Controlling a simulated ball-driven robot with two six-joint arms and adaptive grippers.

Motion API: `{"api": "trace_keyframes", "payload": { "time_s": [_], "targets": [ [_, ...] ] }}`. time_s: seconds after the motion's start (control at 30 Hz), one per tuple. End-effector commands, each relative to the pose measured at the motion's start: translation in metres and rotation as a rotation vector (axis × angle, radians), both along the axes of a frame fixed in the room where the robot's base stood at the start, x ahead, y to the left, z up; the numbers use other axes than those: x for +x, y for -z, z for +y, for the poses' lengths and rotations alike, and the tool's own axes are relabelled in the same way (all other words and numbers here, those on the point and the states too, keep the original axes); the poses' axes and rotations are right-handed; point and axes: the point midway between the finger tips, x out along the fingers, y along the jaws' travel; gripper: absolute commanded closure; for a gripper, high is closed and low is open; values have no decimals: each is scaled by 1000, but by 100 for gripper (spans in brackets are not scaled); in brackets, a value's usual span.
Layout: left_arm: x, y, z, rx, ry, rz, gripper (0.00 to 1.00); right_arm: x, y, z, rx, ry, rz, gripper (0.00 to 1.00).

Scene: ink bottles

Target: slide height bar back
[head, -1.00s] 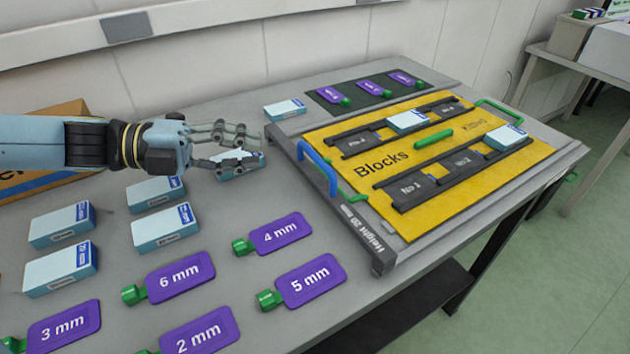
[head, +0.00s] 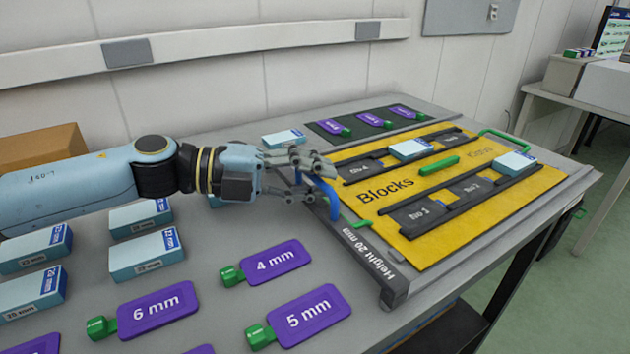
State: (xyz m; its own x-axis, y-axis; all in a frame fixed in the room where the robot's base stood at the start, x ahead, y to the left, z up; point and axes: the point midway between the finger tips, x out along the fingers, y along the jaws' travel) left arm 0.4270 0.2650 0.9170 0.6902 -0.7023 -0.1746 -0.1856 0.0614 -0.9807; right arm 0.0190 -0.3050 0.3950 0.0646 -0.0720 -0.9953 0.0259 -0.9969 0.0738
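The height bar (head: 368,255) is a long grey bar marked "Height 20 mm" along the left edge of the yellow Blocks board (head: 440,232). A blue arched handle (head: 333,202) stands on it. My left gripper (head: 322,182) is at this handle, coming from the left. Its fingers are spread apart, one set above and one lower, and overlap the handle's upper part in the view. I cannot tell whether they touch it. My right gripper is not in view.
Purple tags such as 4 mm (head: 275,262) and 5 mm (head: 312,314) lie on the table left of the bar. Several pale blue boxes (head: 146,255) stand under and near my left arm. Two boxes (head: 410,149) (head: 515,164) sit on the board. A green handle (head: 505,137) is at the board's far edge.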

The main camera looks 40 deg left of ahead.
Motion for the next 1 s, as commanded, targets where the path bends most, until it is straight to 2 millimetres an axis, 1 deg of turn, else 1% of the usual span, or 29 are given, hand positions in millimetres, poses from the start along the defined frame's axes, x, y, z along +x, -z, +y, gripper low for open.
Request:
{"api": "trace_keyframes", "payload": {
  "time_s": [0.27, 0.43, 1.0],
  "targets": [
    [1, 0, -1, 1, 0, 1, 79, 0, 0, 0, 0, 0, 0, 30],
    [1, 0, -1, 1, 0, 1, 100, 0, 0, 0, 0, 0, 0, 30],
    [0, 1, 0, 3, 1, 1, 100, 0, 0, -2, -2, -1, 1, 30]
  ]
}}
